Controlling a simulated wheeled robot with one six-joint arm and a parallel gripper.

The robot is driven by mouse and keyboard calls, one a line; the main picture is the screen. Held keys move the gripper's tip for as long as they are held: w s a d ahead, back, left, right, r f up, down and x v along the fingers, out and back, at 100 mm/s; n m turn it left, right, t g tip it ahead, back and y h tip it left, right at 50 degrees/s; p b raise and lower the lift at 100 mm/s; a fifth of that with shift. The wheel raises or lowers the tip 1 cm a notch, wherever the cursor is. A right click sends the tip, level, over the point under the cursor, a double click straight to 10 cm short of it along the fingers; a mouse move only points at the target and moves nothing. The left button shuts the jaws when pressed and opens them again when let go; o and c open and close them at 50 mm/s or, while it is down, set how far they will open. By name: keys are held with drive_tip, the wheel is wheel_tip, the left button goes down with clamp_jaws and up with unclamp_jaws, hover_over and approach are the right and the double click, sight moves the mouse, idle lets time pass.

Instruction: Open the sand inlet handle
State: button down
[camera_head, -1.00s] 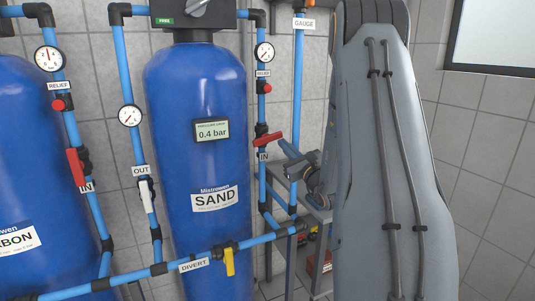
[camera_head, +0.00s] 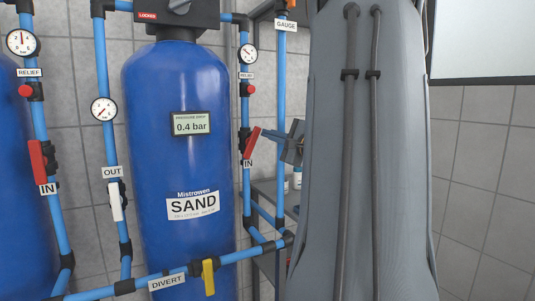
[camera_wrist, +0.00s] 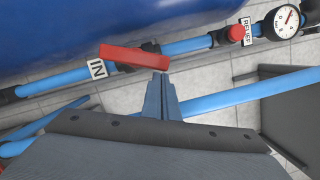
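The sand inlet handle (camera_head: 251,143) is a red lever on the blue pipe right of the SAND tank (camera_head: 172,150), just above the IN label (camera_head: 248,164). It leans to the right at a slant to the pipe. In the wrist view the handle (camera_wrist: 135,57) lies across the blue pipe at a shallow angle. My gripper (camera_head: 269,136) is right beside the handle. In the wrist view my gripper's fingers (camera_wrist: 162,76) are together with nothing between them, their tips by the handle's right end. Whether they touch it is unclear.
A display (camera_head: 190,123) on the tank reads 0.4 bar. A red LOCKED label (camera_head: 147,16) shows at the top. A gauge (camera_head: 248,53) and red relief button (camera_head: 246,90) sit above the handle. The GAUGE pipe (camera_head: 279,110) runs close to my gripper. A yellow divert handle (camera_head: 208,277) hangs below.

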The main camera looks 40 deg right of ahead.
drive_tip(key=shift+w+a+r+n+g+b, duration=0.15)
drive_tip(key=shift+a+r+n+b, duration=0.15)
drive_tip(key=shift+n+b, duration=0.75)
drive_tip(key=shift+w+a+r+n+g+b, duration=0.1)
drive_tip(key=shift+a+r+n+g+b, duration=0.15)
drive_tip(key=shift+n+b, duration=0.75)
drive_tip(key=shift+w+a+r+n+g+b, duration=0.1)
drive_tip(key=shift+a+r+n+b, duration=0.3)
drive_tip(key=shift+b, duration=1.25)
drive_tip(key=shift+d, duration=0.15)
drive_tip(key=s, duration=0.8)
drive_tip(key=shift+a, duration=0.2)
